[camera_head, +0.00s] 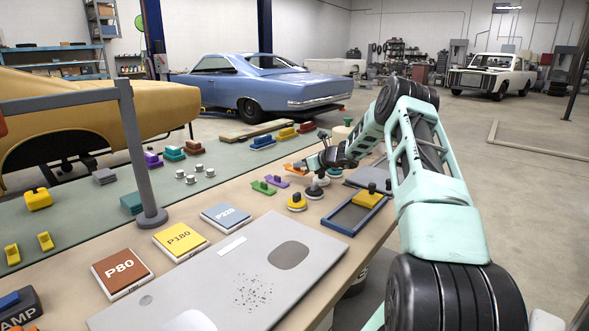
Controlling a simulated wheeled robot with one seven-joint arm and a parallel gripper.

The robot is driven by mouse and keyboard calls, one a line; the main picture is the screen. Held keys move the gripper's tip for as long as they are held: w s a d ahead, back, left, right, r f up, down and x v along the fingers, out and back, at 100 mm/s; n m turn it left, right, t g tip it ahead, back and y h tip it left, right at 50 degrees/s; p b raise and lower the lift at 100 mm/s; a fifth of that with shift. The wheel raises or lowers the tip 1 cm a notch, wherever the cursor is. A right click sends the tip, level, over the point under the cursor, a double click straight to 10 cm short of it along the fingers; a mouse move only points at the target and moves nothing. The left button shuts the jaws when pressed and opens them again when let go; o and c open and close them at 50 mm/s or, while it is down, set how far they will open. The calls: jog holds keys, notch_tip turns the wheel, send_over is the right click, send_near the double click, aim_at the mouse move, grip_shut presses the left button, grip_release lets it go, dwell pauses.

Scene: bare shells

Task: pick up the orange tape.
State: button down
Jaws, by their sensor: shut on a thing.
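A small orange thing (294,168), which looks like the orange tape, shows at the tips of my gripper (306,163), over the far right part of the workbench. My gripper is small and dark in this view and is shut on the orange thing. Part of the orange thing is hidden by the fingers. I cannot tell whether it touches the bench top or hangs just above it.
Purple (277,181) and green (263,187) pieces lie close by, with round yellow-topped pads (296,202) in front. A blue-edged frame (353,214) sits at the bench's right edge. A grey post (133,150) rises at left. P80, P180 and P220 pads lie nearer.

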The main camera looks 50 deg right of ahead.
jog(key=s, duration=0.4)
jog(key=s+b, duration=0.1)
jog(key=s, duration=0.4)
jog(key=s+d, duration=0.1)
jog(key=s, duration=0.4)
jog(key=shift+s+b, duration=0.15)
jog(key=shift+b, duration=0.25)
jog(key=shift+s, duration=0.2)
jog(key=shift+s, duration=0.1)
